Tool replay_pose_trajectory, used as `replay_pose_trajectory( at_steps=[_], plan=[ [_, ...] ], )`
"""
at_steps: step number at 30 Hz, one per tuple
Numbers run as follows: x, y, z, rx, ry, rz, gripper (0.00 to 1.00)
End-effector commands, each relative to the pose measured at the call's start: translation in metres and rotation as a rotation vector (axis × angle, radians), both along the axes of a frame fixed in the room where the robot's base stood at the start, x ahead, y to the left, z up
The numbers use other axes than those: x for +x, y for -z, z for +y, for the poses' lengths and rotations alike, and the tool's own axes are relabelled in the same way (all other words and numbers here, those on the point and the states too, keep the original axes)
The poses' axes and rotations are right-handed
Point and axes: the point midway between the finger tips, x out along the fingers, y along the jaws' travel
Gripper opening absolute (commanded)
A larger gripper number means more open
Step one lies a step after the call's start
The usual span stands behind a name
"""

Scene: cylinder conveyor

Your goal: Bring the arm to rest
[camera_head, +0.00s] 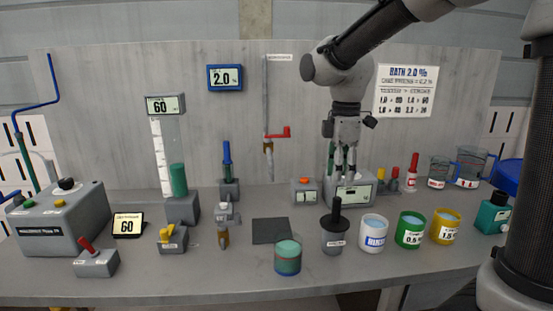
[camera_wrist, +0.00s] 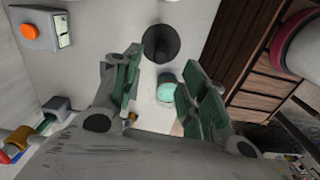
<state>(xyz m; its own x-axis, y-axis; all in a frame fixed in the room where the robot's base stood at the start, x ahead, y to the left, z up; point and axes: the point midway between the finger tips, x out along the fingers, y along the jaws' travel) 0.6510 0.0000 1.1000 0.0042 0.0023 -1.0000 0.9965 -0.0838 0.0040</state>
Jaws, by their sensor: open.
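My gripper (camera_head: 345,160) hangs from the arm above the right half of the bench, pointing down, in front of a grey box with a display (camera_head: 352,192). In the wrist view my gripper (camera_wrist: 160,95) has its two green-padded fingers spread apart with nothing held between them. Past the fingertips, the wrist view shows a dark round vessel (camera_wrist: 160,43) and a small teal-topped round thing (camera_wrist: 166,90). My arm reaches in from the upper right of the head view.
On the bench (camera_head: 180,285) stand a teal-topped cup (camera_head: 288,262), a grey pot with a black handle (camera_head: 334,240), and white (camera_head: 373,240), green (camera_head: 410,236) and yellow (camera_head: 446,232) cups. A measuring cylinder (camera_head: 178,180) and a control box (camera_head: 60,222) stand left.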

Motion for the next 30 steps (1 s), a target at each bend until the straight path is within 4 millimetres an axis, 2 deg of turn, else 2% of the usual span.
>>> replay_pose_trajectory(
  at_steps=[4,8,12,18,21,24,30],
  plan=[
    [-0.009,0.013,-0.004,-0.006,0.251,0.014,0.43],
    [-0.035,0.016,-0.019,-0.001,0.533,0.006,0.43],
    [-0.073,0.009,-0.053,0.039,0.871,-0.036,0.43],
    [-0.136,0.0,-0.103,0.141,1.27,-0.125,0.43],
    [-0.164,-0.002,-0.123,0.196,1.374,-0.18,0.43],
    [-0.182,-0.007,-0.136,0.237,1.42,-0.232,0.43],
    [-0.192,-0.021,-0.149,0.285,1.471,-0.299,0.43]
  ],
)
